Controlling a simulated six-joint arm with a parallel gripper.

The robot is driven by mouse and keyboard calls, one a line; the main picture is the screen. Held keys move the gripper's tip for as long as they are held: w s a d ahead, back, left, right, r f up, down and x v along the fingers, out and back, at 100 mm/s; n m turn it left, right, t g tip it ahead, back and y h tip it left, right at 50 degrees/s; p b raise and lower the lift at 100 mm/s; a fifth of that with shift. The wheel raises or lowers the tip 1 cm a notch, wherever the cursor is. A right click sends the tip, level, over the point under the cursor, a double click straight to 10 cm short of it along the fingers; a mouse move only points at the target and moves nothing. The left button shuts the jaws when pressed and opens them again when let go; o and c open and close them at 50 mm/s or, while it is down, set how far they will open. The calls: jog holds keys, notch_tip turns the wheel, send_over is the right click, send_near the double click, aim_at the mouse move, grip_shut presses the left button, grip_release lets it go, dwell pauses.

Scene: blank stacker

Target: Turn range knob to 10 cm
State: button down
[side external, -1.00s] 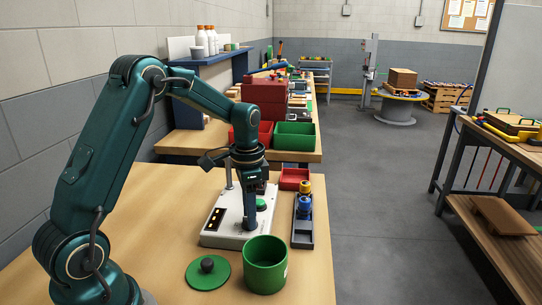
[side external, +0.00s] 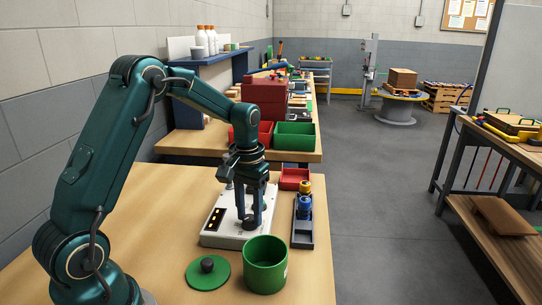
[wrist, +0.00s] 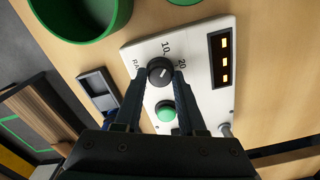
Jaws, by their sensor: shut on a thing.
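The range knob (wrist: 160,70) is black and round with a short white pointer mark, on a white instrument box (wrist: 206,93). In the wrist view the labels "10" and "20" show beside it. The pointer slants toward the side of these labels; its exact setting is too small to tell. My gripper (wrist: 163,77) has its two fingertips on opposite sides of the knob, shut on it. In the side view my gripper (side external: 249,223) points down at the front of the box (side external: 215,241), fingers spread around the knob. A green button (wrist: 166,111) sits between the fingers in the wrist view.
A green cup (side external: 265,268) and a green lid with a dark handle (side external: 207,275) stand in front of the box. A dark tray (side external: 302,238) with blue and yellow items is to its right. A red bin (side external: 293,179) is behind.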

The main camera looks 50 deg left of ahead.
aim_at(249, 217)
jog(key=shift+n, duration=1.3)
jog(key=shift+c, duration=2.4)
grip_release()
jog(key=shift+r, duration=2.6)
